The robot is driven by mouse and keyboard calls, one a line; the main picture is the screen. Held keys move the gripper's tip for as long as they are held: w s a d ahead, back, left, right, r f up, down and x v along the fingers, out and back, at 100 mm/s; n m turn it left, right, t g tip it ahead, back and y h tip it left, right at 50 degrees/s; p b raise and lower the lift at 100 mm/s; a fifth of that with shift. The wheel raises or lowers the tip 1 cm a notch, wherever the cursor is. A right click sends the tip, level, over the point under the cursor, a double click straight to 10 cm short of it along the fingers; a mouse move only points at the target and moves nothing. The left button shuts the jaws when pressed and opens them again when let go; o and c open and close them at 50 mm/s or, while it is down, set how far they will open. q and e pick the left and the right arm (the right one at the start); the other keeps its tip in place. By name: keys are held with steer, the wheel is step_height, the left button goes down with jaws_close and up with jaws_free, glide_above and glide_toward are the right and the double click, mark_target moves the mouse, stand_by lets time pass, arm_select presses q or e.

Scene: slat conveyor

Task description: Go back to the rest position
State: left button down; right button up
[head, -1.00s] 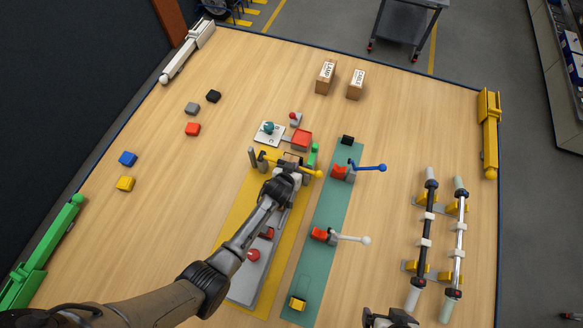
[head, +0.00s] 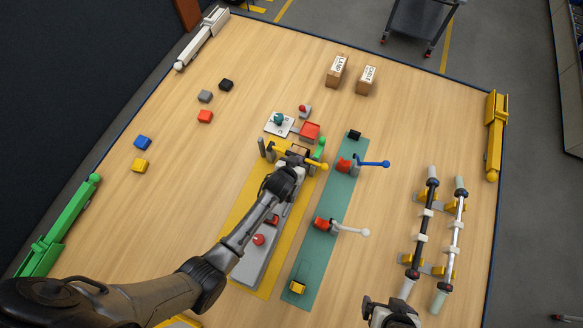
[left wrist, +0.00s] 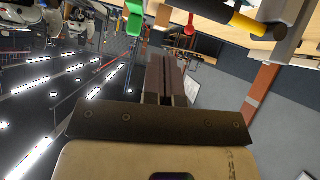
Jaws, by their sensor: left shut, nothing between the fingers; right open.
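My left gripper (head: 298,160) is at the far end of the grey slat conveyor (head: 252,268), close to the yellow-handled lever (head: 312,163). I cannot tell whether they touch. In the left wrist view its dark fingers (left wrist: 166,77) are together with nothing between them. The lever's yellow end (left wrist: 246,23) shows near the top of that view. My left arm reaches in from the lower left and hides part of the conveyor. My right gripper (head: 390,308) is at the bottom edge, open and empty, only partly in view.
A blue-handled lever (head: 372,164) and a white-handled lever (head: 348,229) stand on the green mat (head: 322,258). Two rods in yellow holders (head: 425,198) are at the right. Cartons (head: 337,70) stand at the back. Small blocks (head: 205,116) lie left. The table between is clear.

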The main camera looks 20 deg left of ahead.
arm_select(q)
steer(key=v, duration=0.6)
steer(key=shift+s+d+r, duration=0.2)
steer(key=shift+s+r, duration=0.05)
steer(key=shift+s, duration=0.05)
steer(key=s+a+r+m+g+p, duration=0.1)
steer(key=s+a+r+g+p, duration=0.15)
steer(key=s+r, duration=0.65)
steer(key=s+a+r+m+g+p, duration=0.2)
steer(key=s+a+r+g, duration=0.1)
steer(key=s+r, duration=0.55)
steer(key=s+a+g+p, duration=0.1)
steer(key=s+g+p, duration=0.1)
steer(key=s, duration=0.7)
steer(key=shift+s+a+f+p, duration=0.2)
steer(key=shift+a+f+p, duration=0.15)
steer(key=shift+p, duration=0.2)
